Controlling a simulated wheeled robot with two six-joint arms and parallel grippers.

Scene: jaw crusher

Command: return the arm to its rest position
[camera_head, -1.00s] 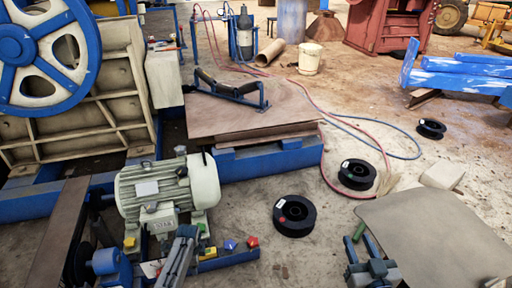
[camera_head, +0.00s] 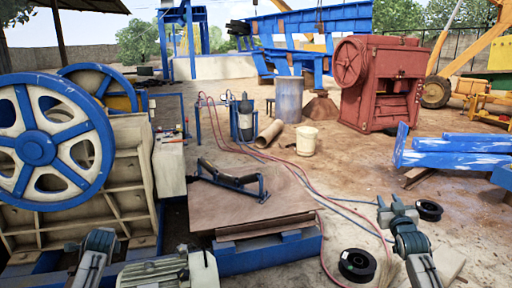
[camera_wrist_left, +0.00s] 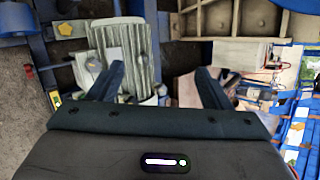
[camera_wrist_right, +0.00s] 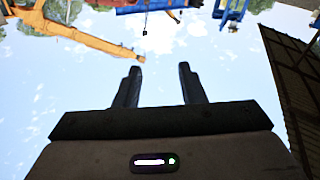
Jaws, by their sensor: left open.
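My right gripper (camera_head: 390,204) is raised at the right of the head view, in front of the concrete ground. In the right wrist view its two fingers (camera_wrist_right: 160,70) stand apart with only sky between them. My left gripper (camera_head: 76,248) is at the lower left of the head view, in front of the cream crusher frame. In the left wrist view its fingers (camera_wrist_left: 161,72) are spread and empty. A ribbed cream electric motor (camera_wrist_left: 122,45) shows beyond the left fingers. Only the motor's top (camera_head: 168,272) shows at the bottom of the head view.
The crusher's blue flywheel (camera_head: 38,150) stands at the left, close to my left arm. A brown plate stack (camera_head: 250,207) is in the middle. A black spool (camera_head: 357,265) lies near my right arm. Blue beams (camera_head: 455,160) and a red machine (camera_head: 378,85) stand farther back.

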